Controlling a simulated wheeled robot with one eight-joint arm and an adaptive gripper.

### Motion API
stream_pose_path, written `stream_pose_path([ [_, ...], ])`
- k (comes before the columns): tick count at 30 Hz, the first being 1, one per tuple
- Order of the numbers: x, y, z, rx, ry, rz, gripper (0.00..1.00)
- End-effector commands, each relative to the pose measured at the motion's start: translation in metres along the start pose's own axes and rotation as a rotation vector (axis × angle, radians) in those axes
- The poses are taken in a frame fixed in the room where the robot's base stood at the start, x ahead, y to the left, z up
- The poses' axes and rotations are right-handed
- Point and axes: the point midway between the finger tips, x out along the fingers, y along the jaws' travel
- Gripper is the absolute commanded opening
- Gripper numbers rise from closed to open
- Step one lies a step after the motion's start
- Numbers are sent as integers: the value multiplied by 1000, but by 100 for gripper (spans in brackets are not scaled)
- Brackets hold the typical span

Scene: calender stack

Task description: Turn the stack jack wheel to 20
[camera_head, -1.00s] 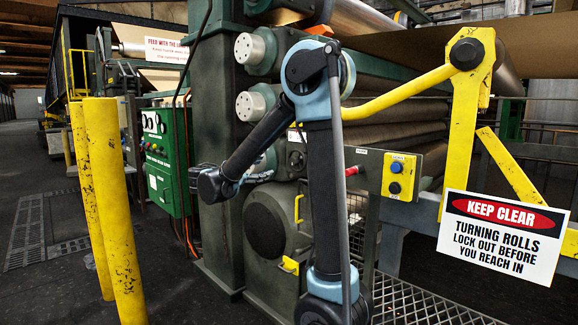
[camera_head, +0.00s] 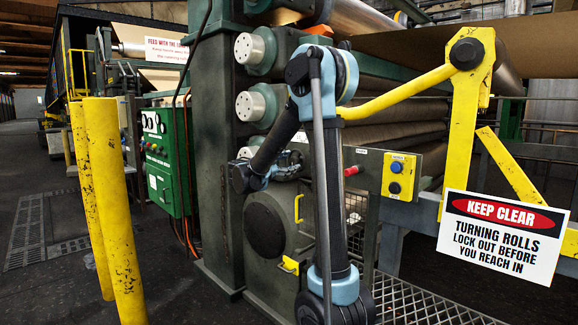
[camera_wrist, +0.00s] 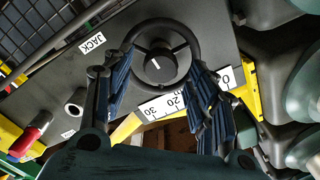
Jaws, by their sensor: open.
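The jack wheel (camera_wrist: 160,33), a black ring with a dark hub and a short white mark, faces the wrist camera on a grey panel. A white "JACK" label (camera_wrist: 92,40) is left of it. A white scale strip (camera_wrist: 160,106) below and right of it shows 30, 20 and 0, partly hidden by a finger. I cannot tell which number the mark reads. My gripper (camera_wrist: 160,68) is open, with one finger at each side of the wheel; contact is unclear. In the head view my gripper (camera_head: 287,165) is at the panel, partly behind my arm, and hides the wheel.
A red handle (camera_head: 353,171) and a yellow box with a blue button (camera_head: 400,176) are right of my arm. A yellow frame (camera_head: 472,110) and a "KEEP CLEAR" sign (camera_head: 500,236) stand farther right. Yellow posts (camera_head: 112,200) stand left; the floor between them and the machine is open.

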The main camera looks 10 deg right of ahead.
Motion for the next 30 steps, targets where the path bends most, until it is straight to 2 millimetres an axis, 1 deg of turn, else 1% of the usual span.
stream_pose_path([
  [1,5,0,0,0,1,1,53],
  [4,10,0,0,0,0,0,53],
  [14,11,0,0,0,-1,-1,53],
  [15,11,0,0,0,-1,-1,44],
  [17,11,0,0,0,-1,-1,30],
  [18,11,0,0,0,-1,-1,21],
  [20,11,0,0,0,-1,-1,9],
  [30,10,0,0,-23,-1,-1,9],
])
